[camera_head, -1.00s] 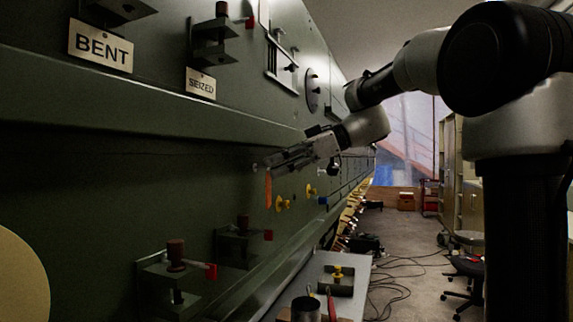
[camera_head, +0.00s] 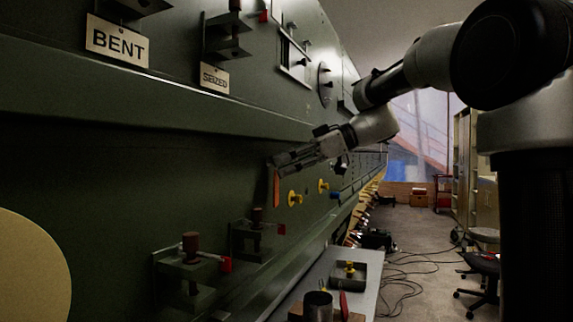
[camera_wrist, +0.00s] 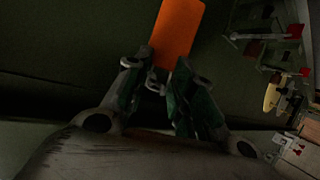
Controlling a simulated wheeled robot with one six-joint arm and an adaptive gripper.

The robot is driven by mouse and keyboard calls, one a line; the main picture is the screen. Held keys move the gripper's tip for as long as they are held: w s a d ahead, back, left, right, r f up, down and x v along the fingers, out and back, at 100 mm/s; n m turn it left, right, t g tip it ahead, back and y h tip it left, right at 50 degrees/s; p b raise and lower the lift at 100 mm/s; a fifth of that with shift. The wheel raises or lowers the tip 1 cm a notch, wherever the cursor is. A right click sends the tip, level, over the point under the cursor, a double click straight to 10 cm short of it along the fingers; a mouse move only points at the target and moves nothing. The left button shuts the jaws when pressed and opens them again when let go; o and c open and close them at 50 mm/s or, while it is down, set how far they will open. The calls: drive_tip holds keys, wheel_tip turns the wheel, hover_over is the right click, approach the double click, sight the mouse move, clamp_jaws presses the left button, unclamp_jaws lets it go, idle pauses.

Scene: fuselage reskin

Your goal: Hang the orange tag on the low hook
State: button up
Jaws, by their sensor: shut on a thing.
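The orange tag (camera_head: 276,186) hangs below the tips of my gripper (camera_head: 278,163), close in front of the green fuselage wall. In the wrist view the orange tag (camera_wrist: 177,30) extends beyond the fingertips of my gripper (camera_wrist: 157,76), tilted slightly. A small metal piece shows between the fingers at the tag's near end. My gripper is shut on the tag there. I cannot make out the low hook for certain in either view. Whether the tag touches the wall is unclear.
Yellow knobs (camera_head: 294,198) and a blue fitting (camera_head: 335,195) sit on the wall right of the tag. Brackets with red-tipped pins (camera_head: 190,262) stick out below. Signs reading BENT (camera_head: 117,42) and SEIZED (camera_head: 214,79) hang above. A grey bench (camera_head: 362,298) holds a cup (camera_head: 318,305).

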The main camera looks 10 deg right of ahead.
drive_tip(key=o, duration=0.9)
drive_tip(key=v, duration=1.2)
drive_tip(key=w+d+f+m+t+h, duration=0.1)
drive_tip(key=w+d+f+m+h, duration=0.1)
drive_tip(key=d+f+m, duration=0.35)
drive_tip(key=s+d+f+m+h, duration=0.2)
drive_tip(key=s+f+m+h, duration=0.25)
drive_tip(key=f+m, duration=0.55)
drive_tip(key=s+d+f+h, duration=0.1)
drive_tip(key=s+f+h, duration=0.2)
drive_tip(key=s+f, duration=0.3)
drive_tip(key=s+d+f+h, duration=0.2)
drive_tip(key=s+f, duration=0.4)
drive_tip(key=s, duration=0.8)
drive_tip(key=shift+f+m+h, duration=0.4)
drive_tip(key=shift+m+h, duration=0.05)
drive_tip(key=shift+h, duration=0.3)
